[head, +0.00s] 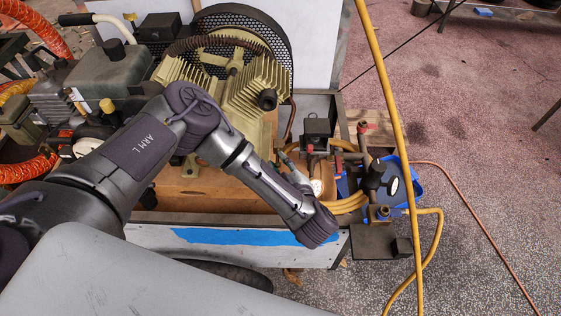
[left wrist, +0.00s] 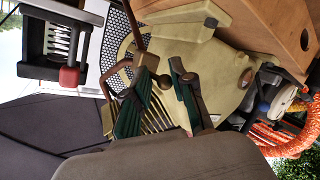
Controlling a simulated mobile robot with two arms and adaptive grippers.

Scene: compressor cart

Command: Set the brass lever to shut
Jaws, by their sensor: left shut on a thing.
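My left arm reaches across the front of the compressor cart, and its wrist bends back up toward the fittings at the cart's right end. My left gripper (left wrist: 165,68) shows in the left wrist view with a green-padded finger on each side. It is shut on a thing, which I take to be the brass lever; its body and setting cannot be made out. A dark round knob (left wrist: 164,82) shows between the fingers, in front of the cream compressor body (left wrist: 217,70). In the head view the wrist hides most of this gripper. My right gripper is not in view.
A black box (head: 318,122) and several red-handled fittings stand close right of the gripper. A yellow hose (head: 392,95) hangs down in front, by a blue bin (head: 412,187). Orange hoses (head: 35,22) lie at the left. Open floor lies at the right.

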